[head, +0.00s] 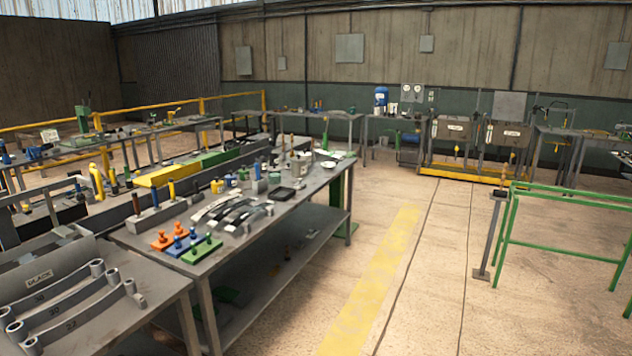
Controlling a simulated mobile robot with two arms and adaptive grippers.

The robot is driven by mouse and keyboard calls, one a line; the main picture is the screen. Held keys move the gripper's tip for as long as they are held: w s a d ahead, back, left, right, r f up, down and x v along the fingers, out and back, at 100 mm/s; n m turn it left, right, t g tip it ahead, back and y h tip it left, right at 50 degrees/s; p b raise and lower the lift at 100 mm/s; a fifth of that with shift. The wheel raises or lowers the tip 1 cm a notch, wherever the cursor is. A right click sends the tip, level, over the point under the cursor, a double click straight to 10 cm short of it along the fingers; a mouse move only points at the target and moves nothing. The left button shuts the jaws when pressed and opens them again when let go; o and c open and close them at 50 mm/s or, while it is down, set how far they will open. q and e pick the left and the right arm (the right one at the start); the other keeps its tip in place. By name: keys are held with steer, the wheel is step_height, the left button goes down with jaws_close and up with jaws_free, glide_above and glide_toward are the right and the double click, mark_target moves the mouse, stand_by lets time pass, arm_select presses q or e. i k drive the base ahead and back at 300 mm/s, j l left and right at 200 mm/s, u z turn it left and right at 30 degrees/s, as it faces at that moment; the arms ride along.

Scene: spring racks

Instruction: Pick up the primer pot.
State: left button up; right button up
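No gripper of mine shows in the head view. A long grey workbench (262,228) runs away from me left of the middle. A pale cylindrical container (301,169) stands further along the same bench. These things are small and far off, and I read no label on them. I cannot tell which one is the primer pot.
Leaf springs (240,210) and orange, blue and green blocks (202,249) lie on the bench. A grey rack of labelled springs (60,300) fills the near left. A green rail frame (560,220) stands at right. The floor (420,290) between is clear.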

mark_target(262, 160)
steer(key=i, duration=2.15)
steer(key=i+l, duration=0.1)
steer(key=i, duration=2.05)
steer(key=j+u, duration=0.05)
steer(key=j, duration=0.05)
